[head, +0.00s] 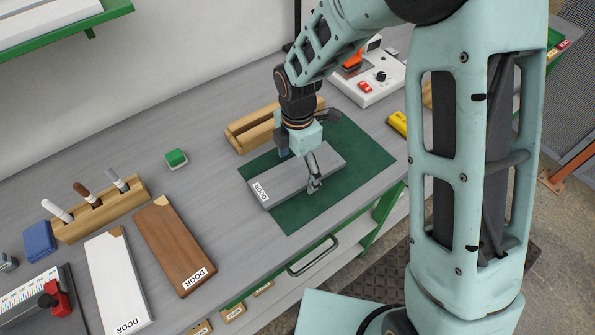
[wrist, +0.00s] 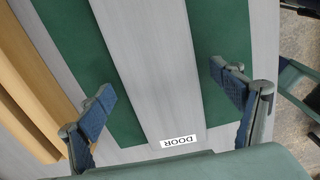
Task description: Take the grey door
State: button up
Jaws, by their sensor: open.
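The grey door (head: 290,178) is a long flat board with a white DOOR label at its near left end. It lies on the green mat (head: 292,218) on the bench. My gripper (head: 305,172) is over the middle of the door in the head view. In the wrist view the grey door (wrist: 150,62) runs between the two blue-padded fingers of my open gripper (wrist: 162,84). Neither finger appears to touch the door. How high the fingertips are above the mat is hard to tell.
A wooden rack (head: 250,130) stands just behind the mat. A brown door (head: 174,246) and a white door (head: 115,280) lie to the left, near a marker holder (head: 100,212). A green block (head: 176,158) and a white control box (head: 370,82) are also on the bench.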

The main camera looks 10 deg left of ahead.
aim_at(299, 183)
jog(key=shift+c, duration=0.4)
jog(key=c, duration=1.4)
jog(key=shift+r, duration=0.1)
jog(key=shift+r+p, duration=0.7)
jog(key=shift+r, duration=0.15)
jog(key=s+r+p, duration=0.1)
jog(key=r, duration=0.1)
jog(key=s+r+p, duration=0.1)
jog(key=r+p, duration=0.1)
jog(key=s+d+r+p, duration=0.1)
jog(key=r, duration=0.1)
jog(key=shift+d+r+p, duration=0.1)
jog(key=shift+r+p, duration=0.05)
jog(key=shift+p, duration=0.2)
jog(key=shift+s+d+r+b, duration=0.15)
jog(key=shift+s+d+r, duration=0.6)
jog(key=shift+s, duration=0.95)
jog(key=shift+s+d+r+b, duration=0.15)
jog(key=shift+s+d+r, duration=0.55)
jog(key=shift+s, duration=0.95)
jog(key=shift+s+d+r+b, duration=0.15)
jog(key=shift+s+d+r, duration=0.3)
jog(key=shift+s+r, duration=0.95)
